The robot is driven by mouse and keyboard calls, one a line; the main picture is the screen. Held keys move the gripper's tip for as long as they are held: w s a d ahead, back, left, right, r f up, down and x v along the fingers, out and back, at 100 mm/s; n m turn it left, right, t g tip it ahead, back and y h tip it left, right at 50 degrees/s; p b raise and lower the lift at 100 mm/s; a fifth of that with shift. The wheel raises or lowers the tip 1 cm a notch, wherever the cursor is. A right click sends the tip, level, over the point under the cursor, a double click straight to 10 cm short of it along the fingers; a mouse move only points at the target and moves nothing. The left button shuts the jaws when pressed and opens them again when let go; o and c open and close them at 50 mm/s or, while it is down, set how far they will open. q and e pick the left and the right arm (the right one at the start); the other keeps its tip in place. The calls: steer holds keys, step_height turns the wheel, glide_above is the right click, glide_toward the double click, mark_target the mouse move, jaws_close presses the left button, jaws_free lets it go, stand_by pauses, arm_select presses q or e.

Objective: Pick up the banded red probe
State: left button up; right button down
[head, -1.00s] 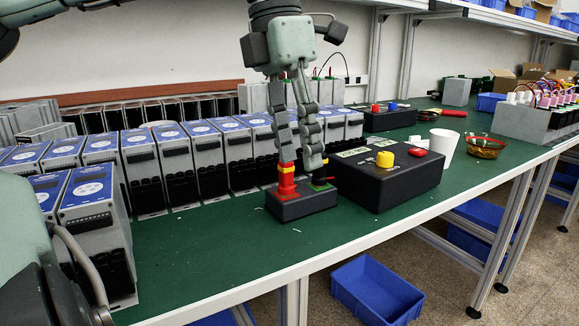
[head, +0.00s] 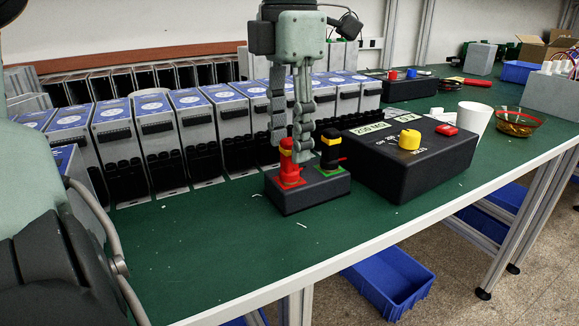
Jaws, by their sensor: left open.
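The banded red probe (head: 290,170) stands upright in the left socket of a small black block (head: 308,191), with a yellow band near its top. A similar black probe (head: 331,150) with a yellow band stands to its right in the same block. My left gripper (head: 292,150) hangs over the block, fingers pointing down and apart. One fingertip is just behind and left of the red probe's top, the other to its right, between the two probes. I cannot tell whether either touches it. My right gripper is not in view.
A black tester box (head: 410,165) with a yellow knob stands close right of the block. A white cup (head: 473,123) and an amber bowl (head: 517,122) are beyond it. A row of grey-blue units (head: 205,135) lines the back.

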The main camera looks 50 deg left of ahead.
arm_select(q)
steer(key=shift+f, duration=0.9)
steer(key=shift+c, duration=0.5)
jaws_close()
steer(key=shift+r, duration=0.1)
